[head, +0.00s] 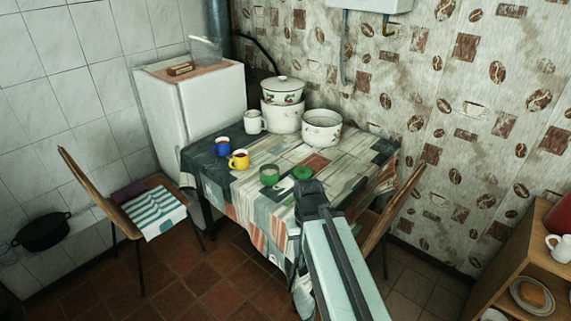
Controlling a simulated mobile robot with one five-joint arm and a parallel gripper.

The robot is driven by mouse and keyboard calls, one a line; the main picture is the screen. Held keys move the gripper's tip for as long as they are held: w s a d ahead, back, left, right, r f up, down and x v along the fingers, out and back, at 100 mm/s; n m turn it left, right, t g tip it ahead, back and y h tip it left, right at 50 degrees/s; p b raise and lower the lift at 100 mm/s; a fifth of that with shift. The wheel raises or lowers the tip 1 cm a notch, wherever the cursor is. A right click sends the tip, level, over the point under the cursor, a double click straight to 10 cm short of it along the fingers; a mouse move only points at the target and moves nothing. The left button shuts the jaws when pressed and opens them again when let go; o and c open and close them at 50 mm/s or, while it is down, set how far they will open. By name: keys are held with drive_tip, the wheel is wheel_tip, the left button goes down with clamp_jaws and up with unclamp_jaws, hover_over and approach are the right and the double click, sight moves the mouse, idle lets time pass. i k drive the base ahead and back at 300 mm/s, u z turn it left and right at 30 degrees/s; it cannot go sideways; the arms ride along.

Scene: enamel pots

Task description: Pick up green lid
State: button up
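The green lid (303,173) lies on the patterned tablecloth of the table (240,190), near its right front part. A green mug (269,175) stands just left of the lid. My gripper (309,187) is at the table's front edge, right by the lid, and covers part of the view just below it. The fingers are dark and small here, so I cannot tell whether they are open or shut, or whether they touch the lid.
A yellow mug (239,160), a blue mug (222,146) and a white mug (254,122) stand at the left. White enamel pots (322,129) stand at the back. Chairs (131,212) flank the table. A wooden shelf (520,255) is at the right.

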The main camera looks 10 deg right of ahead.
sight(302, 172)
drive_tip(key=u, duration=0.45)
drive_tip(key=i, duration=1.5)
drive_tip(key=u, duration=0.6)
drive_tip(key=k, duration=0.9)
drive_tip(key=u, duration=0.2)
drive_tip(key=i, duration=1.4)
drive_tip(key=z, duration=0.05)
